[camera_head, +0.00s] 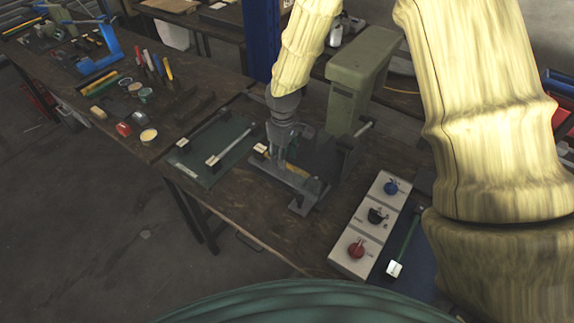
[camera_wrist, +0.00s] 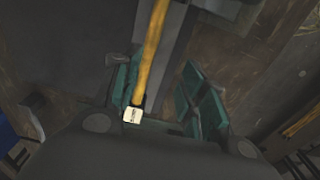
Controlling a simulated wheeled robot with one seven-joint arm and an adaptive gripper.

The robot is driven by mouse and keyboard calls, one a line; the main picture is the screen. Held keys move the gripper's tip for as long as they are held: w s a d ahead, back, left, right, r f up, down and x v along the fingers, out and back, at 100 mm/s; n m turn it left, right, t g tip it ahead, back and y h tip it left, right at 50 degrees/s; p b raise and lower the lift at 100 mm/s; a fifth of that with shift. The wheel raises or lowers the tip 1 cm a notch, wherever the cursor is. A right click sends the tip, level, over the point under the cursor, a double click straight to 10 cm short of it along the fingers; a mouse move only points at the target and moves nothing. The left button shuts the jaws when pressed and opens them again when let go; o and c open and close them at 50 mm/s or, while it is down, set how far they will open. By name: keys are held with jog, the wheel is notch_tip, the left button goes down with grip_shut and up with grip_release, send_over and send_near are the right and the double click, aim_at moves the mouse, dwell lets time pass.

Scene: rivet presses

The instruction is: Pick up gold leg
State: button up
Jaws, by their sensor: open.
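The gold leg (camera_wrist: 151,50) is a long yellow rod with a white tagged block at its near end in the wrist view. In the head view the gold leg (camera_head: 297,170) lies on the grey base of the green press (camera_head: 347,85), partly hidden by my gripper. My gripper (camera_head: 279,158) points down over the leg. In the wrist view my gripper (camera_wrist: 168,98) is open, with green pads apart. The leg runs between the pads, nearer the left one. Whether a pad touches it, I cannot tell.
A green mat (camera_head: 190,168) with two silver rods lies left of the press. A control box (camera_head: 368,222) with blue, black and red knobs stands to the right, beside a blue mat (camera_head: 420,262) with a green rod. Tools and small cans lie farther left.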

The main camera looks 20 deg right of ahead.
aim_at(287, 167)
jog(key=w+f, duration=0.1)
jog(key=w+f+p, duration=0.1)
jog(key=f, duration=0.1)
jog(key=shift+w+d+f, duration=0.15)
jog(key=shift+w, duration=0.25)
jog(key=shift+s+d+f, duration=0.1)
jog(key=shift+f, duration=0.15)
jog(key=shift+s+d+f+p, duration=0.1)
jog(key=shift+s+f+p, duration=0.4)
jog(key=shift+p, duration=0.1)
jog(key=shift+f, duration=0.35)
jog(key=shift+w+f, duration=0.4)
jog(key=shift+f, duration=0.4)
jog(key=shift+s+r, duration=0.2)
jog(key=shift+s, duration=0.05)
jog(key=shift+w+f, duration=0.15)
grip_shut()
